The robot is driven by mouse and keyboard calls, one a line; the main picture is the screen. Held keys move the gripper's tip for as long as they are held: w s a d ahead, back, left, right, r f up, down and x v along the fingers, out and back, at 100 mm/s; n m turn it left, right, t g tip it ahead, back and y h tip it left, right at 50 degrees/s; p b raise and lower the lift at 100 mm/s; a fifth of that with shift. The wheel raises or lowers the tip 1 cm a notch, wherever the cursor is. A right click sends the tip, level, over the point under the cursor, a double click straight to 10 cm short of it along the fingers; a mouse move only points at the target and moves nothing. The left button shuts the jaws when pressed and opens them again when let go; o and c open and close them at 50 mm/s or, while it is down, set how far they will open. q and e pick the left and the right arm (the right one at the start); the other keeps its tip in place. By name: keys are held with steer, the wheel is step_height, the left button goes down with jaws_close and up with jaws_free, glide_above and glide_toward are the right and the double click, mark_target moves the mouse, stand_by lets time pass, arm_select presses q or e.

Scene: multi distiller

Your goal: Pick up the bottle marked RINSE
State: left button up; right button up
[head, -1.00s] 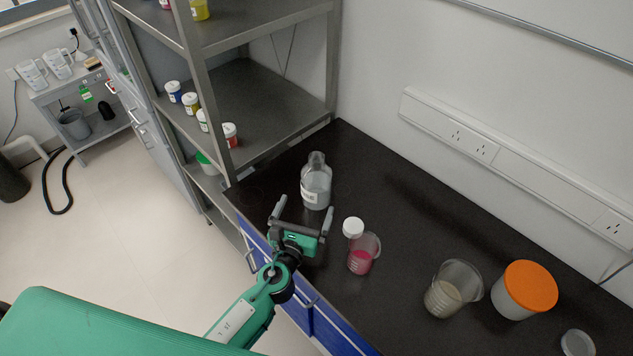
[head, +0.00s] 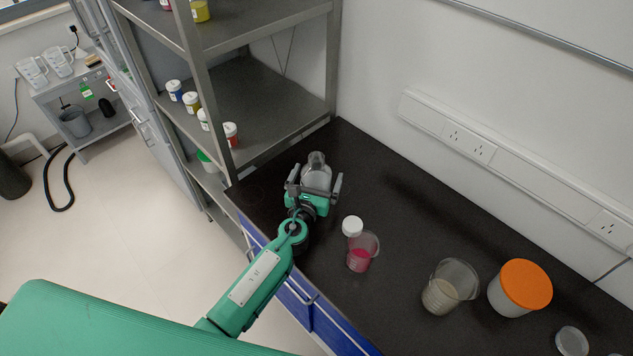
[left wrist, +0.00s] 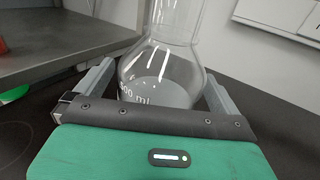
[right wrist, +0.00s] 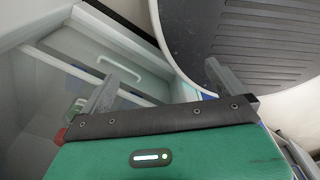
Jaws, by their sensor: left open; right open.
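A clear glass bottle (head: 317,174) stands upright on the dark bench beside the shelf unit. In the left wrist view the same vessel (left wrist: 160,75) has a wide base, a narrower neck and a "500 ml" mark; I see no RINSE wording there. My left gripper (head: 317,181) is open, with one finger on either side of the bottle's lower body. It also shows in the left wrist view (left wrist: 157,85), where the fingers do not appear closed on the glass. My right gripper (right wrist: 163,78) is open and empty, away from the bench objects, and out of the head view.
A white-capped container (head: 353,226) and a small beaker of pink liquid (head: 361,254) stand close to the right of my left gripper. A larger beaker (head: 447,288) and an orange-lidded tub (head: 525,285) are farther right. The metal shelf (head: 255,110) borders the bottle's left.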

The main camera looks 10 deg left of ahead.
arm_select(q)
steer(key=shift+c, duration=0.4)
steer(key=c, duration=1.5)
steer(key=shift+r, duration=0.15)
steer(key=shift+r, duration=0.1)
